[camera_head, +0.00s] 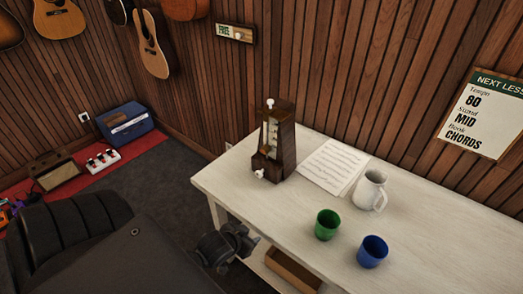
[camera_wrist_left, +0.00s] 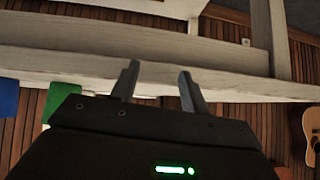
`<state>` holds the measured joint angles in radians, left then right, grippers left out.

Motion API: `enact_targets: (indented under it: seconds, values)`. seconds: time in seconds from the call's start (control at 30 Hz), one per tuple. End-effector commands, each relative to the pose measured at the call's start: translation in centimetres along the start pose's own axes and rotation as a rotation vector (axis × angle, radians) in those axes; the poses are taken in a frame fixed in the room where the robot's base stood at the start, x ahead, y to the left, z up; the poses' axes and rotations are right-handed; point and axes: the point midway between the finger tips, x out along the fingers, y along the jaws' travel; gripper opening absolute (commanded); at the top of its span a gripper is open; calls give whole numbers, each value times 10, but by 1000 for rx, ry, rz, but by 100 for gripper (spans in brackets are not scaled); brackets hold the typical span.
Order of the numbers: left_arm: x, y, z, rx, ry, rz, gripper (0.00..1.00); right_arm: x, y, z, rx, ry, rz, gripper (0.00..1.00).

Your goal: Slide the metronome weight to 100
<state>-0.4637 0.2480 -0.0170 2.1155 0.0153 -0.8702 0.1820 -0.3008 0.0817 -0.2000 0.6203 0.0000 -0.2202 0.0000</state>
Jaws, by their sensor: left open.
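The metronome (camera_head: 275,145) is a dark wooden, tapered case standing upright at the table's left end. Its front has a pale scale plate (camera_head: 269,133), a white knob (camera_head: 270,103) at the top and another white knob (camera_head: 260,173) low down. The sliding weight and the scale numbers are too small to make out. My left gripper (camera_head: 246,240) is open and empty near the table's front edge, below and apart from the metronome. Its two fingers (camera_wrist_left: 158,75) are spread in the left wrist view, with pale table woodwork beyond. My right gripper is not in view.
The white table (camera_head: 310,215) holds a music sheet (camera_head: 334,167), a white jug (camera_head: 370,189), a green cup (camera_head: 327,225) and a blue cup (camera_head: 372,251). A wall sign (camera_head: 484,112) reads tempo 80. The tabletop in front of the metronome is clear.

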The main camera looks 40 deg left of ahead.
Motion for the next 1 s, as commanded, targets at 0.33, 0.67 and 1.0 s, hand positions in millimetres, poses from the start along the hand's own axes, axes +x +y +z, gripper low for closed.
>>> enact_targets:
  seconds: [0.33, 0.67, 1.0]
  values:
    - [2, -53, -77, -49, 304, -27, 45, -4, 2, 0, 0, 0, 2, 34]
    - [-7, -118, -156, -79, 685, 7, 45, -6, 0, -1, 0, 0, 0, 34]
    - [-14, -132, -177, -82, 784, 31, 45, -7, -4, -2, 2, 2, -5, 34]
